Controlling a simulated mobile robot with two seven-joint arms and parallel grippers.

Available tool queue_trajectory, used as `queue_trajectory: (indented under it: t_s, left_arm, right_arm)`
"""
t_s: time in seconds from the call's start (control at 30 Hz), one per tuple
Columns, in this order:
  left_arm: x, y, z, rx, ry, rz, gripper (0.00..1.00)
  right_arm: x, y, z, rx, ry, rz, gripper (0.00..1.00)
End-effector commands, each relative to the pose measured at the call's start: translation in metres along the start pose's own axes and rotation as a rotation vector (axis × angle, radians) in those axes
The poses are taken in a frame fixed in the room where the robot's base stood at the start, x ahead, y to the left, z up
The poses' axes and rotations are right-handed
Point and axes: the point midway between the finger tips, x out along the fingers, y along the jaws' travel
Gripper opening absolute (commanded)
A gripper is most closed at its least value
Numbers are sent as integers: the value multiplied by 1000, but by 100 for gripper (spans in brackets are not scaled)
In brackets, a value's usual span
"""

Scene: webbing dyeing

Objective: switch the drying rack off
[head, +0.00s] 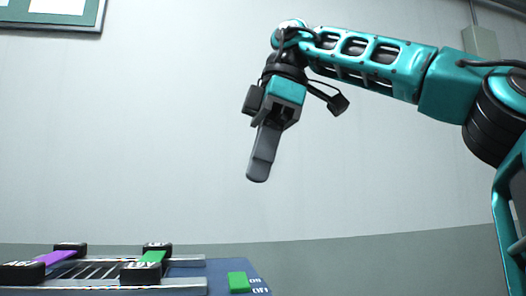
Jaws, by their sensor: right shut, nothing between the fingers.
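The drying rack (218,268) shows at the bottom left, a low dark-blue unit with pale metal rails, cut off by the picture's lower edge. A green rectangular switch (238,283) sits on its right end. White lettering beside the switch seems to include "ON", but it is too small and slanted to read fully. My right gripper (258,175) is shut and empty, pointing down. My left gripper is not in view.
A purple strip (56,258) and a green strip (152,257) lie on the rack between black labelled blocks (141,272). A framed board (53,12) hangs at the upper left. A grey box (481,42) is on the wall at the upper right. Space around the gripper looks clear.

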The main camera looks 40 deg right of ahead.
Motion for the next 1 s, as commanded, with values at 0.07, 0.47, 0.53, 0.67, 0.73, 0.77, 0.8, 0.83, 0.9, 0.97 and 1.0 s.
queue_trajectory:
  t_s: [0.07, 0.47, 0.53, 0.67, 0.73, 0.77, 0.8, 0.83, 0.9, 0.97, 1.0]
  left_arm:
    - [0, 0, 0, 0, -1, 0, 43]
    - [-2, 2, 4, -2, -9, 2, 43]
    - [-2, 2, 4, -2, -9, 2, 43]
    - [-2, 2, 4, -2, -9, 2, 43]
    - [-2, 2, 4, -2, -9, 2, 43]
    - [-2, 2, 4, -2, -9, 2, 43]
    - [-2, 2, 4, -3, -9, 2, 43]
    - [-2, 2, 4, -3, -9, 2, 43]
    - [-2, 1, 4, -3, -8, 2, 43]
    - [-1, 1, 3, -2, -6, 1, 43]
    - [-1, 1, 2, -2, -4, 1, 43]
  right_arm:
    - [-6, 0, 0, 1, 1, 0, 0]
    - [-13, 0, 1, 2, 1, -1, 0]
    - [-13, 0, 1, 2, 1, -1, 0]
    - [-13, 0, 1, 2, 1, -1, 0]
    - [-13, 0, 1, 2, 1, -1, 0]
    - [-13, 0, 1, 2, 1, -1, 0]
    - [-13, 0, 1, 2, 1, -1, 0]
    - [-13, 0, 1, 2, 1, -1, 0]
    - [-13, -1, 1, 1, 1, 0, 0]
    - [-13, -1, 1, 1, 1, 0, 0]
    - [-13, -1, 1, 1, 1, 0, 0]
